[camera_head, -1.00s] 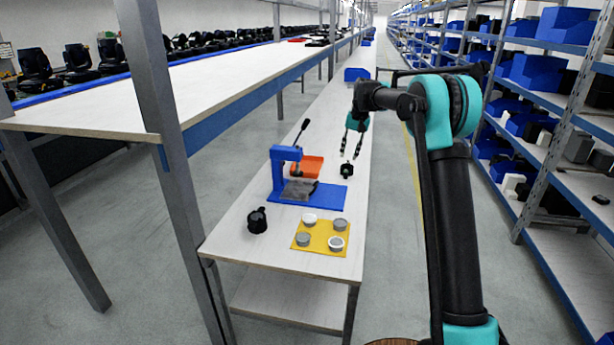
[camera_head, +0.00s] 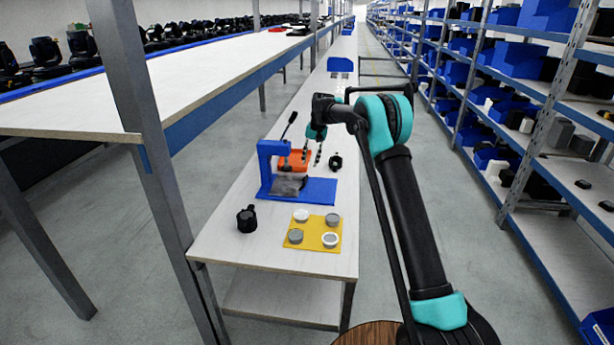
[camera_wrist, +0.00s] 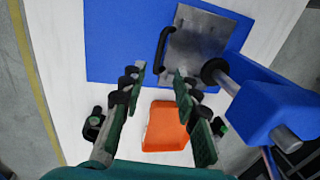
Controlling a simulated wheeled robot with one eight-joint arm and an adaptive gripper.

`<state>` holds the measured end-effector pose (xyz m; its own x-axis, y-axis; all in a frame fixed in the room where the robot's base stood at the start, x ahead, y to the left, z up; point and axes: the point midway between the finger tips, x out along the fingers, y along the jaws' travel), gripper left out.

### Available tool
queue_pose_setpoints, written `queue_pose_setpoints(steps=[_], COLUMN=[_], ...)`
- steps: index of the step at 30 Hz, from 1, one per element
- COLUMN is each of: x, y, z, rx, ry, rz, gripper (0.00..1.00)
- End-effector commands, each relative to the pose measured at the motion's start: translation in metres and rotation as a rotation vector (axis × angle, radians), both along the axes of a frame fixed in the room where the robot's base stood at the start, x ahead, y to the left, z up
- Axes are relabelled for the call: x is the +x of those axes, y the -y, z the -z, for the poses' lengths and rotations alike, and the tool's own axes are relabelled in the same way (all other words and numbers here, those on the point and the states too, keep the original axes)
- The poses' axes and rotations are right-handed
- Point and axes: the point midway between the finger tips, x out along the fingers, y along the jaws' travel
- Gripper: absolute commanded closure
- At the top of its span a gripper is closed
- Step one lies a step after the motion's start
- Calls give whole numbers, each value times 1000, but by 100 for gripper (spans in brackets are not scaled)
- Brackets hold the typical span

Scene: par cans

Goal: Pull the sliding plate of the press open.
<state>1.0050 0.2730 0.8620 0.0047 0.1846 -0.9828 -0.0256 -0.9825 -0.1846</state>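The blue press (camera_head: 271,163) stands on its blue base (camera_head: 318,191) on the white bench, with a black-tipped lever rising at its back. The grey metal sliding plate (camera_head: 287,184) lies on the base; in the wrist view the plate (camera_wrist: 203,45) shows a black bar handle (camera_wrist: 164,50) along its left edge. My gripper (camera_head: 312,158) is over the bench above the orange tray, behind the base. In the wrist view my gripper (camera_wrist: 158,85) has its fingers spread with nothing between them, pointing toward the base. It is apart from the handle.
An orange tray (camera_wrist: 165,130) lies behind the press. A black part (camera_head: 335,161) stands to its right, and another (camera_head: 246,218) at the front left. A yellow mat (camera_head: 316,246) holds several round cans. A steel shelf post (camera_head: 150,140) stands left of the bench.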

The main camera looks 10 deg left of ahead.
Motion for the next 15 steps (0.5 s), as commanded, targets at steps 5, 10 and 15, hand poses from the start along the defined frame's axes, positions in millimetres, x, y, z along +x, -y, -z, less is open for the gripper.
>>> queue_pose_setpoints(steps=[5,10,15], x=[0,1,1], y=[-7,-11,-14], z=[35,61,76], rx=[0,0,0], ry=[0,0,0], rz=[0,0,0], gripper=[69,69,69])
